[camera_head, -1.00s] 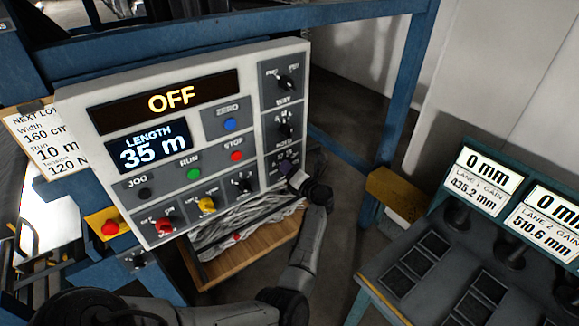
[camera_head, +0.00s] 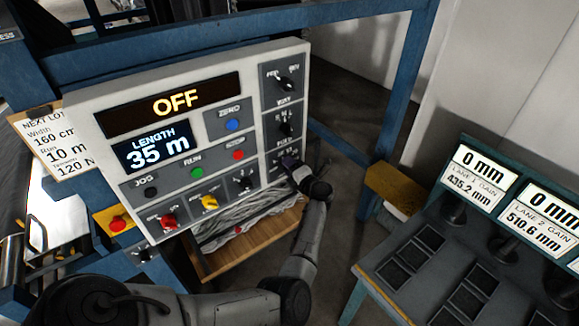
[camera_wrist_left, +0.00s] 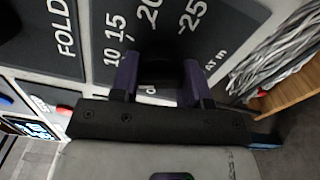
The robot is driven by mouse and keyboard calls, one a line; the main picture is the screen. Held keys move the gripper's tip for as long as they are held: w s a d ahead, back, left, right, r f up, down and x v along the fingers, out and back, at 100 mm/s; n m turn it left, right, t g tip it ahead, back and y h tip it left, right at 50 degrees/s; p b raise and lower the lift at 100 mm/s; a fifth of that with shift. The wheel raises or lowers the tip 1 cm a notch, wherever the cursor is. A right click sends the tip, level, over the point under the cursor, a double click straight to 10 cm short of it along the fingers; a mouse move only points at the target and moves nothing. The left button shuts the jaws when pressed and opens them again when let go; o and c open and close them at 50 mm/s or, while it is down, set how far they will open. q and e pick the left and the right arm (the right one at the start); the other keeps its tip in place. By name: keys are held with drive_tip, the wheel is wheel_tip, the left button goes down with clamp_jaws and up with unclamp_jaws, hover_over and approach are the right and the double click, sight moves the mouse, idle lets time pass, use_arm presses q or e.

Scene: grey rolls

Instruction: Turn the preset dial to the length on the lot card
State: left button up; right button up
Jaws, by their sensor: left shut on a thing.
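The lot card (camera_head: 52,142) at the left of the panel reads NEXT LOT, Width 160 cm, Run 10 m, and a last line ending in 120 N. The preset dial (camera_wrist_left: 162,72) is a dark knob on a plate marked 10, 15, 20, 25 and "AT m"; its pointer is hidden. My left gripper (camera_head: 289,165) is at this dial, at the panel's lower right corner. In the wrist view my left gripper (camera_wrist_left: 160,88) has its purple fingers shut on either side of the knob. My right gripper is not in view.
The panel (camera_head: 215,72) shows OFF and LENGTH 35 m (camera_head: 157,147). Other knobs and buttons sit close by, including the fold dial (camera_head: 285,128) above. A wooden tray (camera_head: 250,248) with grey strands lies below. A lane console (camera_head: 465,255) stands at right.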

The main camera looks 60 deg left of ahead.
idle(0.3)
use_arm(q)
drive_tip(key=o, duration=0.9)
drive_tip(key=shift+d, duration=0.25)
drive_tip(key=w+d+b, duration=0.1)
drive_tip(key=d+b, duration=0.2)
drive_tip(key=d, duration=1)
drive_tip(key=shift+d, duration=0.2)
drive_tip(key=shift+w, duration=0.15)
